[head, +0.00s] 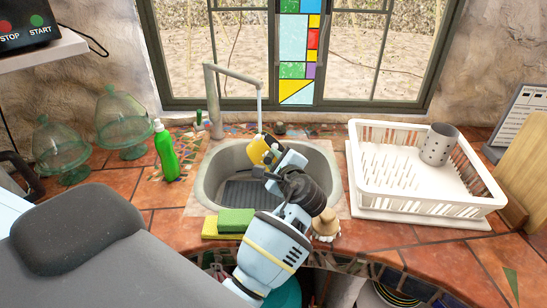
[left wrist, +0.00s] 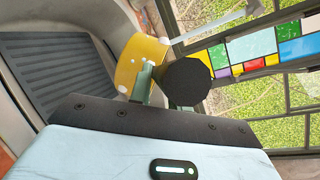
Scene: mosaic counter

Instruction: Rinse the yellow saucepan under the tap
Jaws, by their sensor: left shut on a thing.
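The yellow saucepan (head: 259,150) is held tilted over the sink (head: 212,178), below the tap (head: 213,98). A pale stream of water (head: 259,110) falls from the spout onto the saucepan. My left gripper (head: 279,166) is shut on the saucepan, and its fingers hide part of it. In the left wrist view, the yellow pan (left wrist: 140,62) shows beyond the fingers, with the stream (left wrist: 215,27) reaching it and white drops on it. A black round end, seemingly the handle, sits by the fingers. My right gripper is not in view.
A white dish rack (head: 400,208) with a grey cup (head: 438,145) stands right of the sink. A green bottle (head: 166,152) and glass domes (head: 122,122) stand left. Sponges (head: 236,220) and a brush (head: 326,225) lie at the sink's front edge. The window is behind.

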